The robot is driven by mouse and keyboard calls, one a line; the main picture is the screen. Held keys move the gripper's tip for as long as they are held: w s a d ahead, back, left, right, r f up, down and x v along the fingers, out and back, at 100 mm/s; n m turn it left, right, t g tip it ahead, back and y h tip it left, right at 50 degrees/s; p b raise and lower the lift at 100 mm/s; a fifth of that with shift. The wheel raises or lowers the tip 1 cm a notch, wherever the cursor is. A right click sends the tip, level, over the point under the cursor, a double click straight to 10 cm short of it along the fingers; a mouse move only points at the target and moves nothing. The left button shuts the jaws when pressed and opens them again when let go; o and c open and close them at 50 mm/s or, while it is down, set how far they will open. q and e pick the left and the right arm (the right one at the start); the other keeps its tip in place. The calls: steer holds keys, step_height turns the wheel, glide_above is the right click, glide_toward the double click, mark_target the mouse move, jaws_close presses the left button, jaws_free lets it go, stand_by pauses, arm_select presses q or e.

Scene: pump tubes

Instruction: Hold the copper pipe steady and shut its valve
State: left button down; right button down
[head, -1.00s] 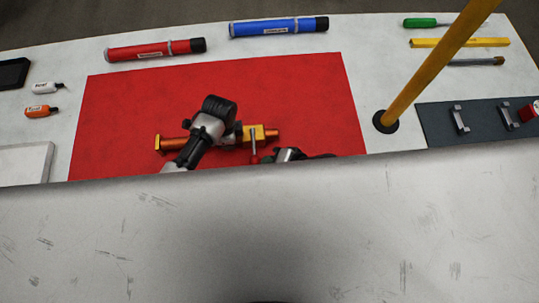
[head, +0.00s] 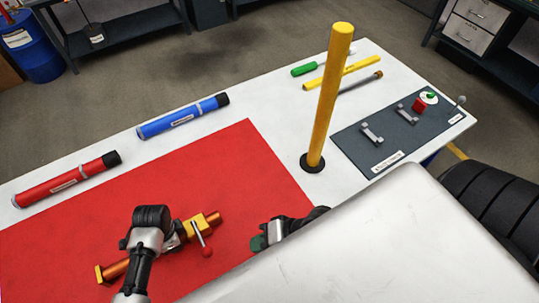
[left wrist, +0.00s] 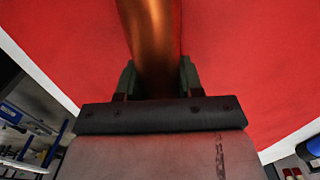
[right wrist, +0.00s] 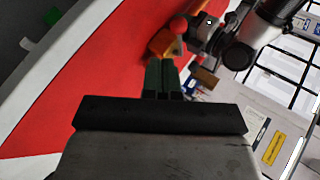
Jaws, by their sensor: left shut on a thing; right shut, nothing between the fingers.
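The copper pipe (head: 115,270) lies across the red mat. My left gripper (left wrist: 157,80) is shut on the pipe; the left wrist view shows the copper between its green fingers. My left arm hides the pipe's middle in the head view. The yellow valve block (head: 207,220) sits near the pipe's right end. Its lever stands crosswise to the pipe, with a red ball (head: 207,252) at its tip. My right gripper (head: 259,242) is shut and empty, to the right of the ball and apart from it. The right wrist view shows its closed fingers (right wrist: 160,77) below the valve.
The red mat (head: 250,165) has bare room behind the pipe. A yellow post (head: 328,95) stands at the right of the mat. A red tube (head: 65,182) and a blue tube (head: 180,118) lie along the far edge. A dark board (head: 385,135) holds brackets at the right.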

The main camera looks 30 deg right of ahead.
steer(key=shift+v, duration=1.55)
steer(key=shift+s+a, duration=0.1)
arm_select(q)
steer(key=c, duration=0.6)
jaws_free()
steer(key=shift+c, duration=0.2)
